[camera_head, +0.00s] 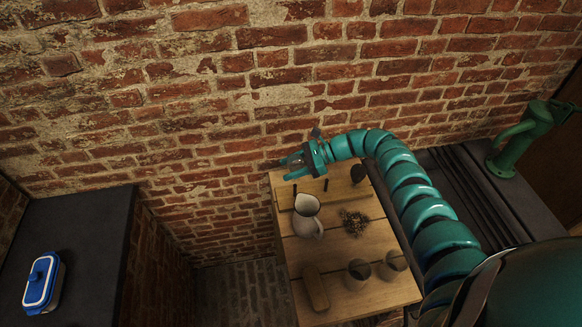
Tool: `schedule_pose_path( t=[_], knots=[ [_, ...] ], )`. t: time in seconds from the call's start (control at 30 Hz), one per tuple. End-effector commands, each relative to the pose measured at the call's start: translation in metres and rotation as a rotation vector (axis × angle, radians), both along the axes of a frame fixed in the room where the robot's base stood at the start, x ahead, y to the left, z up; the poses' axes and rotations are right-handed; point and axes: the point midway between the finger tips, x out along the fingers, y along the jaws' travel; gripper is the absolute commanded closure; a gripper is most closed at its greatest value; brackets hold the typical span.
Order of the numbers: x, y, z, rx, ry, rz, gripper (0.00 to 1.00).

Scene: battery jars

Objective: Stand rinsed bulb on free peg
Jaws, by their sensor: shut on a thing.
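My gripper (291,167) is over the back left of the wooden table (338,248), with its fingers pointing left. It is shut on a small, pale, glassy thing that looks like the rinsed bulb (296,163); the fingers hide part of it. Two short dark pegs, one at left (295,188) and one in the middle (326,185), stand bare near the table's back edge. A dark rounded thing (358,173) stands at the back right, perhaps on another peg; what is under it is hidden. The held bulb appears above the pegs and apart from them.
A white pitcher (307,216) stands close in front of the pegs. A pile of small brown bits (355,222), two cups (358,273) (393,265) and a brown block (316,288) are nearer. The brick wall (210,130) is close behind. A green pump (520,138) stands right.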

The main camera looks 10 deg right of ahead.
Motion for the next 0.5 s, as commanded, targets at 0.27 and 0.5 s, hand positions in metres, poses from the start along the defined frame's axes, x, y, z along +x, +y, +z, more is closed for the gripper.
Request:
schedule_pose_path(
  t=[0.27,0.5],
  knots=[
    [0.0,0.0,-0.02,0.0,0.0,0.0,0.79],
    [0.0,0.001,-0.034,-0.001,-0.001,0.001,0.79]
  ],
)
